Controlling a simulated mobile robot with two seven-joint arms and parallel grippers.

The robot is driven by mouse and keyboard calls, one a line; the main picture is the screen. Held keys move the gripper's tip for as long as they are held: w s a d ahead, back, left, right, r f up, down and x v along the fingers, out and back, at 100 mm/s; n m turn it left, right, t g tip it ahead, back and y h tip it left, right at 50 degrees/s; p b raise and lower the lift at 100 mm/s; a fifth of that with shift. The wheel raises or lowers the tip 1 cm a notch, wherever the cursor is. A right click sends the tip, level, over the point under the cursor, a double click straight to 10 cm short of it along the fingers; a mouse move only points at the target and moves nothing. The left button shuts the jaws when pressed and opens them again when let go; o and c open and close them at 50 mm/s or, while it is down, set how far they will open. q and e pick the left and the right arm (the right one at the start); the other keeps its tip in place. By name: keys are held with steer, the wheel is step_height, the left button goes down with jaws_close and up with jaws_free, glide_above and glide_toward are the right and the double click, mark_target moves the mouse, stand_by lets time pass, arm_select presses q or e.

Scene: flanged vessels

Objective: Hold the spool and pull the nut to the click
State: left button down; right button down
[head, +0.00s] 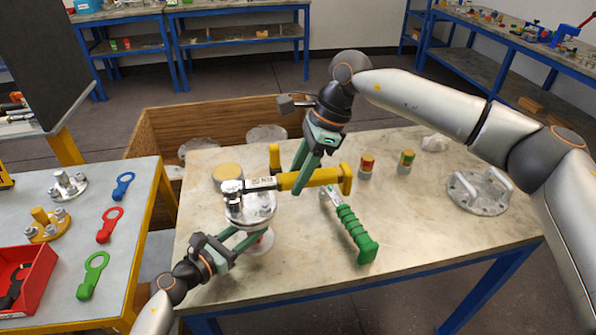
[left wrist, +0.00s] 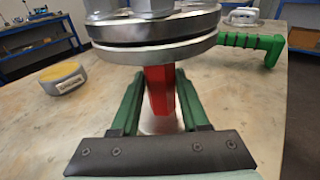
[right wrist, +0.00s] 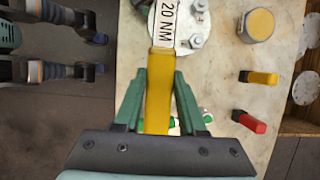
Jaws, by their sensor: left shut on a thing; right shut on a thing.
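The spool stands upright on the table, its bolted metal flange (head: 262,212) on top and its red neck (left wrist: 158,90) below. My left gripper (left wrist: 160,100) is shut on the red neck, just under the flanges. A torque wrench with a yellow handle (head: 318,177) lies level, with its head (head: 233,191) at a nut on the left of the flange. My right gripper (head: 306,178) is shut on the yellow handle, which also shows in the right wrist view (right wrist: 158,95), below a "20 NM" label (right wrist: 168,22). The wrench head hides the nut, so I cannot tell how it is seated.
A green-handled tool (head: 355,232) lies to the right of the spool. The front right of the table is clear.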

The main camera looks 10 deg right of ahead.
steer(key=shift+f, duration=0.1)
steer(key=shift+f, duration=1)
steer(key=shift+s+m, duration=0.5)
steer(key=shift+s, duration=0.05)
steer(key=shift+r, duration=2.5)
arm_select(q)
steer(key=shift+c, duration=1.6)
jaws_free()
arm_select(e)
steer(key=shift+a, duration=0.1)
